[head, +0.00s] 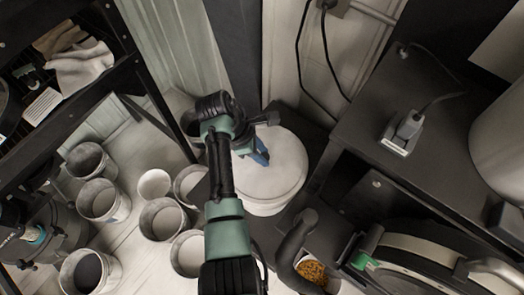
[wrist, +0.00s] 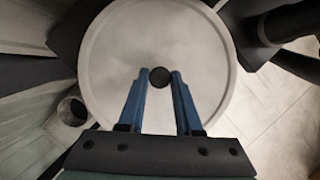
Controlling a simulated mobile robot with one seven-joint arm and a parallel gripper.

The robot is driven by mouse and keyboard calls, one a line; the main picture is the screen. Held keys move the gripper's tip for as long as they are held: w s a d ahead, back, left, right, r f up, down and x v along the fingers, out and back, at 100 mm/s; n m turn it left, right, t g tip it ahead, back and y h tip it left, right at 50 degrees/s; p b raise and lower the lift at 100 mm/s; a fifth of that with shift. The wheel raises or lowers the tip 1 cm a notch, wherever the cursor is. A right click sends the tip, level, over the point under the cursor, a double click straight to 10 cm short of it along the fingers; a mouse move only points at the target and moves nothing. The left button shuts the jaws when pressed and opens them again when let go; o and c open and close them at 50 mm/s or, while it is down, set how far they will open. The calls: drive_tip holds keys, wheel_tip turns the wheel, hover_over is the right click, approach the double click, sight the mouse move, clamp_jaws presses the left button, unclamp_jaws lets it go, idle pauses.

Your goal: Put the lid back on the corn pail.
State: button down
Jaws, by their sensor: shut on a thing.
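A large round white lid (head: 282,165) shows in the head view just right of my forearm. It fills most of the wrist view (wrist: 155,35), with a small black knob (wrist: 159,77) at its middle. My gripper (wrist: 161,80) has blue fingers on either side of the knob and is shut on it. In the head view my gripper (head: 260,156) reaches over the lid from the left. A white pail wall (head: 266,208) shows below the lid's near edge. I cannot tell whether the lid is seated or slightly raised. What is under it is hidden.
Several open buckets (head: 101,200) stand on the floor at left, beside a black shelf rack (head: 140,75). Yellow corn (head: 312,270) lies in a container below a black spout (head: 294,245). A dark bench (head: 375,125) and a machine (head: 430,262) crowd the right.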

drive_tip(key=shift+c, duration=0.2)
unclamp_jaws()
idle(0.4)
drive_tip(key=shift+r, duration=0.1)
drive_tip(key=shift+r+p, duration=3.45)
drive_tip(key=shift+p, duration=0.5)
clamp_jaws()
